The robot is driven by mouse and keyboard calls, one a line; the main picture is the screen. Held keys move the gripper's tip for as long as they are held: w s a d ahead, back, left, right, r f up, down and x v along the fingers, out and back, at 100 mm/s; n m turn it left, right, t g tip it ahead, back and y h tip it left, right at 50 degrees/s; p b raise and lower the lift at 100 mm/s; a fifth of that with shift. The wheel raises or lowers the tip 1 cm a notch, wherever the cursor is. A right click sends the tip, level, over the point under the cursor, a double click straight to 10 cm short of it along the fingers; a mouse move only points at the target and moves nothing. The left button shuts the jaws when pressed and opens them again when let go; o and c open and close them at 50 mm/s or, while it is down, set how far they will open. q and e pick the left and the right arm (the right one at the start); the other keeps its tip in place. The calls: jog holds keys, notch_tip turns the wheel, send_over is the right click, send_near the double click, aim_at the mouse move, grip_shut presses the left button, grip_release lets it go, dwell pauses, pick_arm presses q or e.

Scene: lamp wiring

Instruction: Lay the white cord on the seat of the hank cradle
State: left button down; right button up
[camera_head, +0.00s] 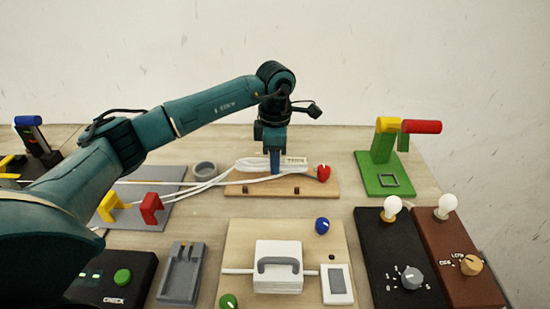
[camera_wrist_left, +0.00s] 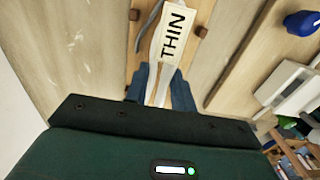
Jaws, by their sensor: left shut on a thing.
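The white cord (camera_head: 255,163) shows as pale looped strands at the back middle, with strands running left past the yellow and red clips. My left gripper (camera_head: 275,170) points down there and is shut on the white cord, which also shows between its fingers in the left wrist view (camera_wrist_left: 158,88). Below is a wooden base (camera_head: 290,188) with small brown blocks, which looks like the hank cradle. A pale "THIN" label (camera_wrist_left: 174,38) lies just past the fingertips. I cannot tell whether the cord touches the seat. My right gripper is not in view.
A red knob (camera_head: 323,172) sits close right of the gripper, and a grey ring (camera_head: 204,170) left of it. The green stand (camera_head: 385,178) with a red-and-yellow arm stands at right. In front are a white handled box (camera_head: 278,277) and a blue knob (camera_head: 322,226).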

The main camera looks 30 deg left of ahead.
pick_arm(q)
jog(key=shift+f, duration=0.1)
jog(key=shift+f+b, duration=0.55)
jog(key=shift+f, duration=0.05)
jog(key=shift+f, duration=0.15)
dwell(0.3)
jog(key=shift+f+b, duration=0.35)
jog(key=shift+f, duration=0.05)
dwell(0.4)
jog(key=shift+f+b, duration=0.3)
jog(key=shift+f, duration=0.05)
